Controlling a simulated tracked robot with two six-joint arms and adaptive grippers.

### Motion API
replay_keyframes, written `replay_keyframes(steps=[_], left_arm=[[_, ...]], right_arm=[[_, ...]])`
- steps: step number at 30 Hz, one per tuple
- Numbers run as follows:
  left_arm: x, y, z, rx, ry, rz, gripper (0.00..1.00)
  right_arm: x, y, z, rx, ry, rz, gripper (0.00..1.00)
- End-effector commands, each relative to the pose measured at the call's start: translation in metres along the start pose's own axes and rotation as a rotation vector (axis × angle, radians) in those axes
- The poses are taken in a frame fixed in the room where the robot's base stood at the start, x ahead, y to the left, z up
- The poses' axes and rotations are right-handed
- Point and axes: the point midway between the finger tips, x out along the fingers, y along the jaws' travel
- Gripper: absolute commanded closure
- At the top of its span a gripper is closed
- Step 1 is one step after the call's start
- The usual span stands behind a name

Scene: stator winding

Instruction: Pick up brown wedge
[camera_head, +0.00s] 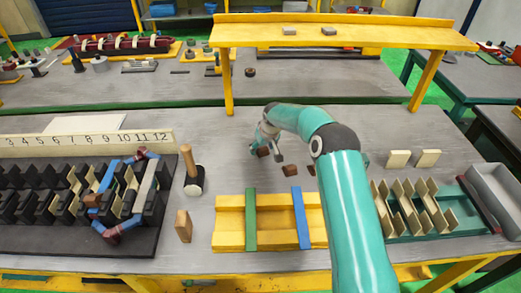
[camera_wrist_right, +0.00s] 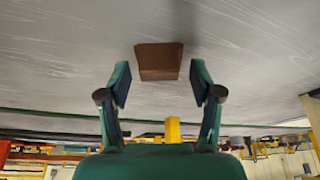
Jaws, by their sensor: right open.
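Several small brown wedges lie on the grey table near the middle of the head view. One brown wedge (camera_head: 263,152) is at my right gripper (camera_head: 267,151), partly overlapped by its fingers. Another brown wedge (camera_head: 290,170) lies to the right, and a third (camera_head: 311,170) is partly hidden by my right arm. In the right wrist view, a brown wedge (camera_wrist_right: 158,62) sits just beyond the open fingertips of my right gripper (camera_wrist_right: 160,85), centred between them and apparently untouched. My left gripper is not in view.
A mallet (camera_head: 190,172) and a wooden block (camera_head: 183,226) stand left of a yellow fixture (camera_head: 231,217). The black slotted stator (camera_head: 130,240) is at the left. A green rack (camera_head: 455,221) with cream pieces is at the right. A yellow shelf (camera_head: 340,37) stands behind.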

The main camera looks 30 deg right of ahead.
Motion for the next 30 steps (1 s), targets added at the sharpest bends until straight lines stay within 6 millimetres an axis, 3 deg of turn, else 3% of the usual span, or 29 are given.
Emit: replay_keyframes(steps=[4, 14, 23, 30], left_arm=[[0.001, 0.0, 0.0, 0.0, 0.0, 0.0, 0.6], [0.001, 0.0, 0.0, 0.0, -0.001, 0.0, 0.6], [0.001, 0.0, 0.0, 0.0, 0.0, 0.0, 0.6], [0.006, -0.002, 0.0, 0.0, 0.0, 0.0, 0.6]], right_arm=[[0.0, 0.0, 0.0, 0.0, 0.001, 0.0, 0.35], [0.0, 0.0, 0.0, -0.001, 0.001, 0.0, 0.88], [-0.002, -0.001, -0.002, -0.001, 0.002, 0.0, 0.88], [-0.018, -0.001, -0.009, -0.002, 0.006, 0.0, 0.88]])
